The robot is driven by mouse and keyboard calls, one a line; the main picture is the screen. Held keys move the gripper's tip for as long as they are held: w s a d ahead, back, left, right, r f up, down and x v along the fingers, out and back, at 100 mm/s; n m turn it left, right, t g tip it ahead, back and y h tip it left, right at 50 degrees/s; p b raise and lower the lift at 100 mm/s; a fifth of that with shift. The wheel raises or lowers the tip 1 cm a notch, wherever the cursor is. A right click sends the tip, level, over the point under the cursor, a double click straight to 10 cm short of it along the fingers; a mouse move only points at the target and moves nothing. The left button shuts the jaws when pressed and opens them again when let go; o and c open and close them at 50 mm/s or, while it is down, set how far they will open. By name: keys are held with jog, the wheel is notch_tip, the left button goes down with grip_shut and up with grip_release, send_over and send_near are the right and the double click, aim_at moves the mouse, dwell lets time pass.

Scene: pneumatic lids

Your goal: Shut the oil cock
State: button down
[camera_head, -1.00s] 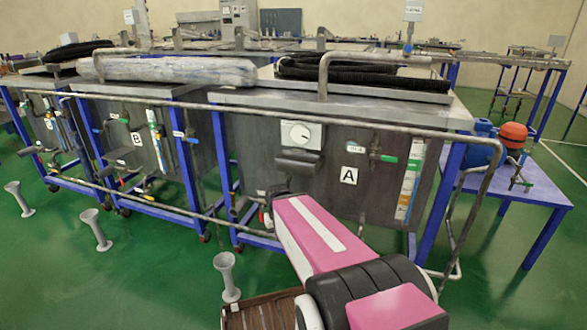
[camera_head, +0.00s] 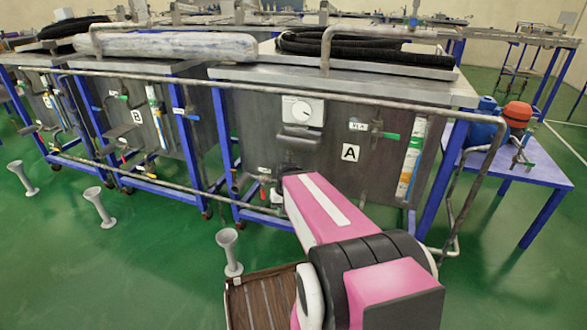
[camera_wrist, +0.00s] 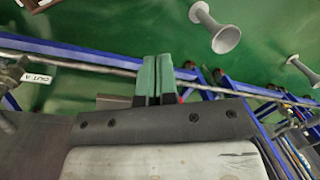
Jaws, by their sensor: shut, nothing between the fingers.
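My gripper (camera_wrist: 157,65) shows in the wrist view as two green fingers, shut side by side with nothing between them. A small red part (camera_wrist: 182,99) shows just right of the fingers, partly hidden. In the head view a red-handled valve (camera_head: 263,191) sits low on the front of tank A (camera_head: 310,158), left of my arm's end; my fingers are hidden there. A green-handled valve (camera_head: 391,136) is at the upper right of tank A's front. No readable label shows which valve is the oil cock.
A long metal pipe rail (camera_head: 330,94) runs across the tank fronts. A blue table (camera_head: 520,171) stands at the right. Grey floor stands (camera_head: 99,207) are at the left. A label reading OUT A (camera_wrist: 37,78) shows in the wrist view. Green floor is open in front.

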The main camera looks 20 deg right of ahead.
jog(key=w+d+r+m+t+y, duration=0.1)
jog(key=w+d+m+t+y, duration=0.1)
jog(key=d, duration=0.5)
jog(key=w+d+r+m+t+y, duration=0.2)
jog(key=w+d+t+y, duration=0.1)
jog(key=d+t+y, duration=0.2)
jog(key=w+d+r+m+t+y, duration=0.2)
jog(key=d+y, duration=0.4)
jog(key=d, duration=0.3)
jog(key=shift+w+d+r+t, duration=0.15)
jog(key=shift+w+r+t, duration=0.1)
jog(key=shift+w+t, duration=0.5)
jog(key=shift+s, duration=0.1)
jog(key=x, duration=1.4)
jog(key=shift+d+r, duration=0.1)
jog(key=shift+r, duration=0.05)
